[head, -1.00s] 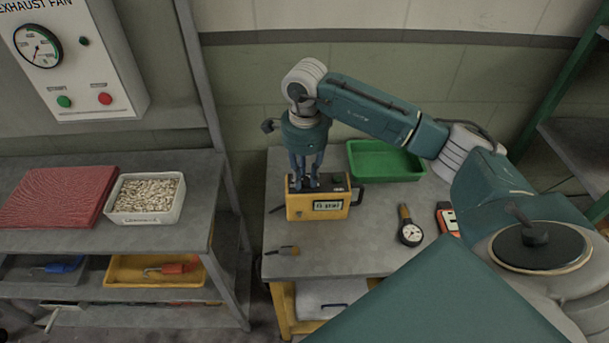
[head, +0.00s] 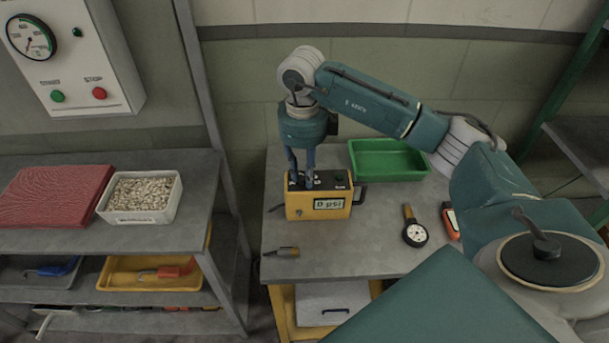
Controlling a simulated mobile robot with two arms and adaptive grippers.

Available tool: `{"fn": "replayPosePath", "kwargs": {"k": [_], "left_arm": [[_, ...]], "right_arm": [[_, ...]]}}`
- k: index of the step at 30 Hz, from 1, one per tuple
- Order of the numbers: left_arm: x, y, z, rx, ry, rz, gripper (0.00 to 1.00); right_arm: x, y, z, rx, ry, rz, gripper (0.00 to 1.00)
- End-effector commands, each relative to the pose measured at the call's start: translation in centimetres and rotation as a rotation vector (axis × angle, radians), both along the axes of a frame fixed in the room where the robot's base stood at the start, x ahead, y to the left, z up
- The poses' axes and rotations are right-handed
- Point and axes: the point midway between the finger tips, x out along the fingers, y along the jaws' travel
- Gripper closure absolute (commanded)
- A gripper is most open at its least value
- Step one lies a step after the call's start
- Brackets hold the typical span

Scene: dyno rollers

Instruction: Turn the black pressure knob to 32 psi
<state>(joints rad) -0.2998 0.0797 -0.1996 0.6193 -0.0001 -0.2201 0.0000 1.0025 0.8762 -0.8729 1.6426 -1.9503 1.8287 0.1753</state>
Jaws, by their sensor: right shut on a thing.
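The yellow inflator box (head: 300,207) stands on the grey bench, and its front display (head: 328,203) reads "0 psi". My right gripper (head: 304,183) points straight down onto the left part of the box's black top. Its fingers are shut on the black pressure knob, which they hide almost wholly. My left gripper is not in view.
A green tray (head: 388,162) stands behind the box to the right. A dial gauge (head: 415,234) and an orange-black device (head: 451,222) lie at the right of the bench. A small tool (head: 281,252) lies near the front left edge. The bench's front middle is clear.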

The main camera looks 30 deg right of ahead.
Motion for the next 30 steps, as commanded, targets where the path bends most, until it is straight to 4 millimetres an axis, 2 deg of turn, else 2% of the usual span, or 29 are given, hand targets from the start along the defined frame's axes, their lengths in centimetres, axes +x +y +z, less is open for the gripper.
{"fn": "replayPosePath", "kwargs": {"k": [6, 15, 30], "left_arm": [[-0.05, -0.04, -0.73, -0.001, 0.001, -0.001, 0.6], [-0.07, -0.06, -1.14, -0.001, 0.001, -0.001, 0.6], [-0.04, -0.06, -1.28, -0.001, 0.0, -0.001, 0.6]], "right_arm": [[0.11, 0.0, 0.03, 0.0, -0.003, -0.188, 1.0], [0.12, 0.01, 0.11, 0.001, -0.002, -0.369, 1.0], [0.12, -0.02, 0.17, 0.001, -0.002, -0.455, 1.0]]}}
